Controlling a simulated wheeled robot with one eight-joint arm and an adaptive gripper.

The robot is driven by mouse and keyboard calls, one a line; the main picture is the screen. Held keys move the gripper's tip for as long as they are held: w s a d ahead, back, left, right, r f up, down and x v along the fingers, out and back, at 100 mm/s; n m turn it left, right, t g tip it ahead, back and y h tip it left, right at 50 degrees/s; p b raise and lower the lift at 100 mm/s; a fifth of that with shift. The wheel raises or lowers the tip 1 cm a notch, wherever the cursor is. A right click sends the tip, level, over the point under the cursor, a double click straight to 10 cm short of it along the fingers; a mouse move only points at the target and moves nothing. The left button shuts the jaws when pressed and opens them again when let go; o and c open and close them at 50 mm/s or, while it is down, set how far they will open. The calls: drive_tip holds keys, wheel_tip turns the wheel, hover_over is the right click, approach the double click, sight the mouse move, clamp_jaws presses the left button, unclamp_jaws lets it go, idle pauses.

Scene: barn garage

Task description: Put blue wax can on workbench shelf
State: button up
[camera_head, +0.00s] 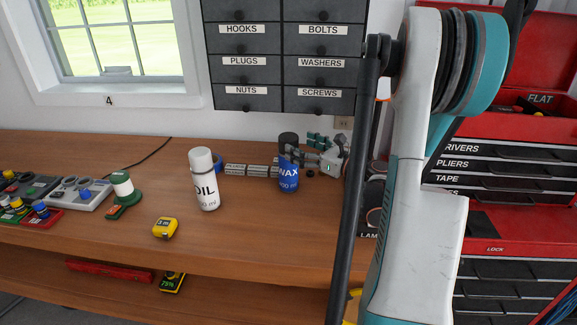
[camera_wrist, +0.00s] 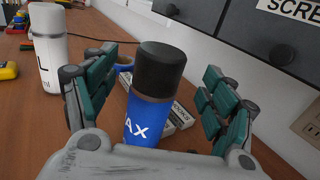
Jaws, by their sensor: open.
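The blue wax can (camera_head: 288,173) has a black cap and stands upright on the workbench top (camera_head: 120,160). My gripper (camera_head: 312,148) is at the can, on its right side in the head view. In the wrist view the blue wax can (camera_wrist: 150,95) stands between the two green-padded fingers of my gripper (camera_wrist: 158,95). The fingers are spread, with gaps visible on both sides of the can. The lower workbench shelf (camera_head: 220,292) shows below the top in the head view, and its right part is hidden by my arm.
A white oil can (camera_head: 204,180) stands left of the wax can, and a yellow tape measure (camera_head: 165,228) lies nearer the front edge. Labelled drawers (camera_head: 283,60) hang above.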

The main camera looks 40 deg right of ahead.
drive_tip(key=w, duration=0.2)
drive_tip(key=w+b, duration=0.1)
drive_tip(key=w, duration=0.2)
drive_tip(key=shift+w+a+f+b, duration=0.3)
drive_tip(key=shift+a+f+b, duration=0.05)
drive_tip(key=shift+b, duration=0.05)
clamp_jaws()
